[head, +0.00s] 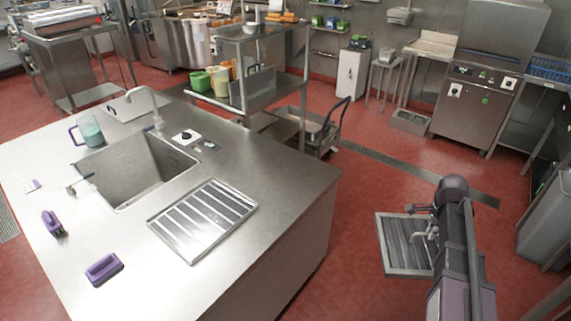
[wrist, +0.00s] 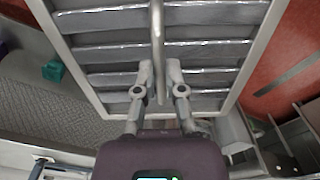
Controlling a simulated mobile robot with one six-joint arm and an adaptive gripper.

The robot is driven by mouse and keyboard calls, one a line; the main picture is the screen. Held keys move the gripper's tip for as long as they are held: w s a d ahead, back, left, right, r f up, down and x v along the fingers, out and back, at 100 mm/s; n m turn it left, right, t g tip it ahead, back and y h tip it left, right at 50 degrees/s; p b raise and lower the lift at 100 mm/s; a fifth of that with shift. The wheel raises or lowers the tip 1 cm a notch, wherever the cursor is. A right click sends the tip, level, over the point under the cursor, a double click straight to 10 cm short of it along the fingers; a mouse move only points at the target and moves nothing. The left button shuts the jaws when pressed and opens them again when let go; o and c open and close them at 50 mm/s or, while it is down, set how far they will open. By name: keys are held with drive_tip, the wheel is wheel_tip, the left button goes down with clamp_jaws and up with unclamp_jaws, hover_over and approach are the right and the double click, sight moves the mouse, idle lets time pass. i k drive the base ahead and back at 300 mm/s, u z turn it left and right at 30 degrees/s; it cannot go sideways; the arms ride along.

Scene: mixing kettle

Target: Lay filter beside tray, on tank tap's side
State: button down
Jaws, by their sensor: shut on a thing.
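The filter, a square metal frame with slanted slats, is held by my gripper (head: 424,222) over the red floor, right of the counter. The filter (head: 395,262) hangs clear of the counter. In the wrist view the filter (wrist: 205,52) fills the upper middle, and the fingers of my gripper (wrist: 159,78) close on its bar handle (wrist: 158,45). A flat slatted metal tray (head: 203,219) lies on the counter, right of the sunken tank (head: 145,170). A curved tap (head: 150,98) stands at the tank's back edge. A small lever valve (head: 79,184) is at its left edge.
The steel counter (head: 120,235) is bare in front of the tray and on its right. Two purple-handled tools (head: 103,269) and a jug (head: 88,131) are on its left part. A shelf rack (head: 245,90) stands behind, with a cart (head: 320,130) beside it.

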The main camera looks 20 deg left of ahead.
sight(276, 167)
drive_tip(key=u, duration=0.2)
drive_tip(key=i, duration=0.55)
drive_tip(key=u, duration=0.75)
drive_tip(key=i, duration=0.65)
drive_tip(key=u, duration=0.35)
